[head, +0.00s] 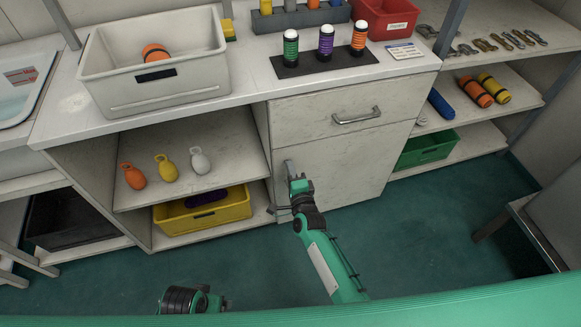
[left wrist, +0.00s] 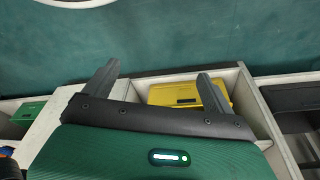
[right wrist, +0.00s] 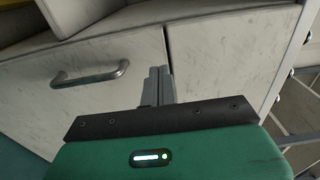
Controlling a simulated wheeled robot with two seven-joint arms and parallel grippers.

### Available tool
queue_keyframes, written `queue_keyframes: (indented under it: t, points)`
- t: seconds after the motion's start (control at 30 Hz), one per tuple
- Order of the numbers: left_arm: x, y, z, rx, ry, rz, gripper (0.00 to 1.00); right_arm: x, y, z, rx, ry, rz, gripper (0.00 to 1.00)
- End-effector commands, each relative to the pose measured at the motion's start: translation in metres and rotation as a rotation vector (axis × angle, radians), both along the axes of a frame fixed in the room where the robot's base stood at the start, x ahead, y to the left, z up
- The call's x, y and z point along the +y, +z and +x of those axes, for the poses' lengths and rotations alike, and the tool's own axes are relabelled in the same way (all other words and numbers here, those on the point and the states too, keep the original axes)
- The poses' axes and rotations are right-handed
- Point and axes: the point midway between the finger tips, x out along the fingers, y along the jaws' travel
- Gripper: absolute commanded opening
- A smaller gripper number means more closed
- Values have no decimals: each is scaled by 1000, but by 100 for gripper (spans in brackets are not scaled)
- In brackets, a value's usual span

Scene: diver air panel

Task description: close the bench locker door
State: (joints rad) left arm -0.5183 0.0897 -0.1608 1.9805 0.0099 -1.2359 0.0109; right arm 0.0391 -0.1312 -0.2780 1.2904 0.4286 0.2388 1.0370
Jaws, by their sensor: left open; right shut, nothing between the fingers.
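The bench locker door (head: 345,165) is the pale panel below a drawer in the head view. It looks flush or nearly flush with the cabinet front; I cannot tell whether a small gap remains. My left gripper (left wrist: 158,72) is open and empty, away from the door.
The drawer (head: 315,105) with a metal handle (head: 357,117) sits above the door. Left of it are open shelves with a yellow bin (head: 230,212). A green bin (head: 440,148) is to the right. The green floor in front is clear.

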Motion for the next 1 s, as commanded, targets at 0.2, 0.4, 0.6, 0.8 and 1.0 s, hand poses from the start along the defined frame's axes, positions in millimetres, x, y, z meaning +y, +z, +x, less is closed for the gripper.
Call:
queue_keyframes:
  t: [0.2,0.4,0.6,0.8,1.0]
  points:
    - [0,-4,-2,8,0,1,88,-7,-1,-38,3,0,-1,0]
    - [1,-11,-4,16,0,3,88,-14,0,-78,3,1,0,0]
    - [0,-12,-3,15,-1,3,88,-21,0,-110,1,0,0,0]
    - [0,-14,-3,17,-2,2,88,-23,0,-126,1,1,0,0]
    - [0,-13,-3,17,-2,2,88,-24,0,-128,0,1,0,0]
